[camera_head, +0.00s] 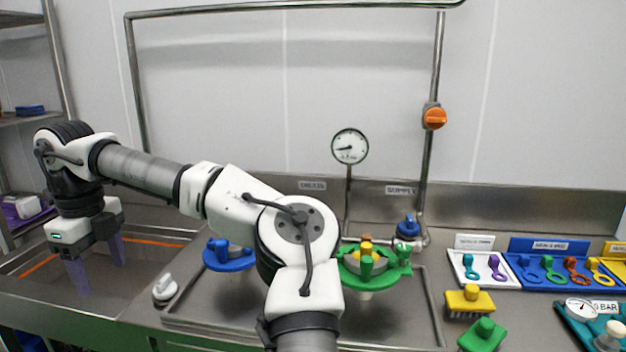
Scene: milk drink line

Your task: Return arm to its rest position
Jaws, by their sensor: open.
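My gripper (98,270) is at the left, pointing down over the sunken steel basin (150,262). Its two purple-grey fingers are apart with nothing visible between them. My white and grey arm rises from the bottom middle and stretches left across the picture. It hides part of the tray and the counter behind it.
A steel tray (400,328) holds a blue-handled part (229,258) and a green-handled part (366,266). A white knob (165,289) sits beside the basin. A pipe frame with an orange valve (434,117) and a gauge (350,146) stand behind. Brushes (469,301) and colored trays fill the right.

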